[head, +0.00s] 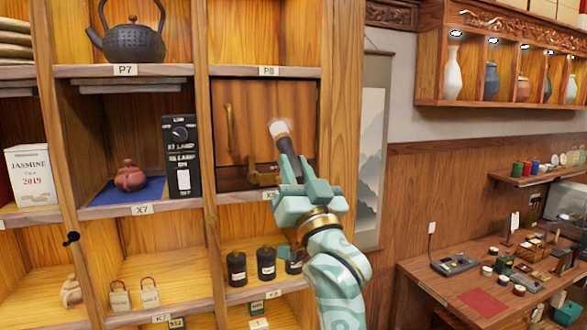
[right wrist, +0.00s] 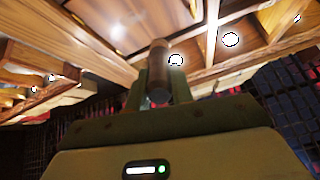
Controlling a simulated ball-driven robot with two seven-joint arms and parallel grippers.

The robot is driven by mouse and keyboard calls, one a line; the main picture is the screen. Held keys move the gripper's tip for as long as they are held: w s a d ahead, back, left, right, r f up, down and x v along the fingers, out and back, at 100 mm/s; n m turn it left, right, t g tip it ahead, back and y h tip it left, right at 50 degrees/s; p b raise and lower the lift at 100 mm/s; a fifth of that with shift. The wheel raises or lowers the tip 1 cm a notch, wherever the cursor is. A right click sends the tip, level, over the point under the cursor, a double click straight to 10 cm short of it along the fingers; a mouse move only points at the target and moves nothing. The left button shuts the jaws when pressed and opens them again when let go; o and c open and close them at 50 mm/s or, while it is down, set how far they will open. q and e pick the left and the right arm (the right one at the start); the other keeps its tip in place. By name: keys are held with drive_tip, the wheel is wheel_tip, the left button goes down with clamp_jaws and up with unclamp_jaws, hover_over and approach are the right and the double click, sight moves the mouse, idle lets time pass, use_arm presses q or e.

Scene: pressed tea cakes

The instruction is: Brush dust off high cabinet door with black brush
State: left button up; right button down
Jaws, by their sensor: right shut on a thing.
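The cabinet door (head: 246,115) is a brown wooden panel with a brass handle at its left, in the compartment under the P8 label; it looks shut. A pale, hazy patch shows on it near the brush tip, perhaps dust. My right gripper (head: 290,164) is shut on the black brush (head: 281,135), which points up with pale bristles in front of the door's right part. Whether the bristles touch the door I cannot tell. In the right wrist view the brush handle (right wrist: 159,75) stands between the fingers. My left gripper is not in view.
A black teapot (head: 132,38) stands on the upper shelf. Left of the door are a black switch box (head: 180,157) and a small reddish teapot (head: 130,176). Dark canisters (head: 266,264) stand below. A hanging scroll (head: 372,150) and a cluttered desk (head: 450,278) are at right.

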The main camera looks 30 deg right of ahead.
drive_tip(key=shift+w, duration=0.15)
drive_tip(key=w+d, duration=0.2)
drive_tip(key=w, duration=0.5)
drive_tip(key=shift+w, duration=0.25)
drive_tip(key=shift+w, duration=0.45)
idle(0.7)
drive_tip(key=shift+d, duration=0.1)
drive_tip(key=shift+s+d, duration=0.75)
drive_tip(key=shift+d, duration=2.75)
drive_tip(key=w+a, duration=0.1)
drive_tip(key=a, duration=0.6)
drive_tip(key=shift+w, duration=0.3)
drive_tip(key=shift+s, duration=0.1)
